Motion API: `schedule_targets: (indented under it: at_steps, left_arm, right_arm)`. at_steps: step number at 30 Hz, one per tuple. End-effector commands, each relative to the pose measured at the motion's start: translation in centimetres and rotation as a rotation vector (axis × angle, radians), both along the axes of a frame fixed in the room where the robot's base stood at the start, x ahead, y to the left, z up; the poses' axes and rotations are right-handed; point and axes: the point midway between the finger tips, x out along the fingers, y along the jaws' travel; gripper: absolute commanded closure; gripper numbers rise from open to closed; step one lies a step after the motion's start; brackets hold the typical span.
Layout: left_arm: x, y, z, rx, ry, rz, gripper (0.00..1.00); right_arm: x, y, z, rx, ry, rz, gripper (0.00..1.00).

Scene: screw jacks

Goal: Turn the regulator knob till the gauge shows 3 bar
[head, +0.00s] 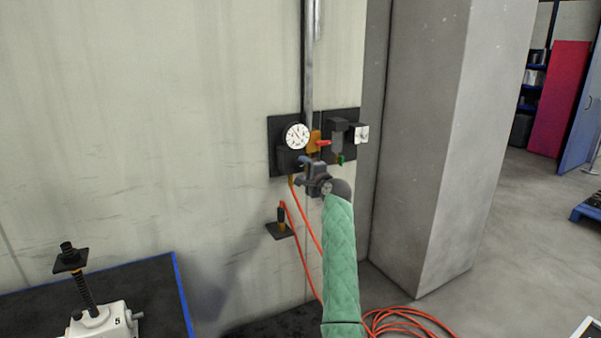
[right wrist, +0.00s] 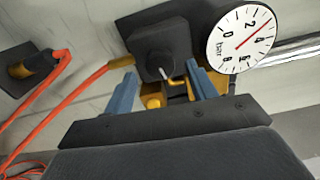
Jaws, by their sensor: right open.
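The round white gauge (head: 297,136) is on a dark wall panel in the head view. In the right wrist view the gauge (right wrist: 241,40) shows its red needle between 2 and 4, close to 3 bar. The dark regulator knob (right wrist: 156,52) with a pale mark is left of the gauge in that view. My right gripper (head: 308,168) is just below the gauge. Its two blue fingers in the right wrist view (right wrist: 161,76) are apart, one to each side of the knob's lower part; I cannot tell whether they touch it. My left gripper is not in view.
A red-handled valve (head: 322,143) and a second dark panel (head: 352,118) are right of the gauge. An orange hose (head: 303,255) hangs below and coils on the floor. A concrete pillar (head: 425,150) stands right. A white screw jack (head: 100,322) is at lower left.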

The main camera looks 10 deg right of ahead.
Motion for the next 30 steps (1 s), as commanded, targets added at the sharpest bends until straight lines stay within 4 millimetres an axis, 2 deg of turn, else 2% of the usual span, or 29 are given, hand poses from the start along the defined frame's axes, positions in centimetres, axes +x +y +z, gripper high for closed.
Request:
schedule_targets:
  at_steps: [1, 6, 12, 25, 30]
  left_arm:
    - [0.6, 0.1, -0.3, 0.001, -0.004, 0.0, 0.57]
    - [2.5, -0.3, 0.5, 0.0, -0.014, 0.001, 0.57]
    - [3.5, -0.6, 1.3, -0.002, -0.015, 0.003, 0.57]
    - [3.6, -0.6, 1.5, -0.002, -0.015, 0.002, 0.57]
    - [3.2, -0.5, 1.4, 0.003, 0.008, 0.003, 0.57]
  right_arm:
    - [-0.8, -0.4, -0.5, 0.0, -0.002, -0.002, 0.43]
    - [-2.9, -1.2, -0.3, 0.0, -0.001, -0.001, 0.43]
    - [-4.3, -1.6, -0.2, 0.0, 0.001, -0.001, 0.43]
    - [-4.4, -1.7, -0.1, -0.02, -0.007, -0.001, 0.43]
    - [-4.4, -1.9, -0.1, -0.193, -0.069, -0.009, 0.43]
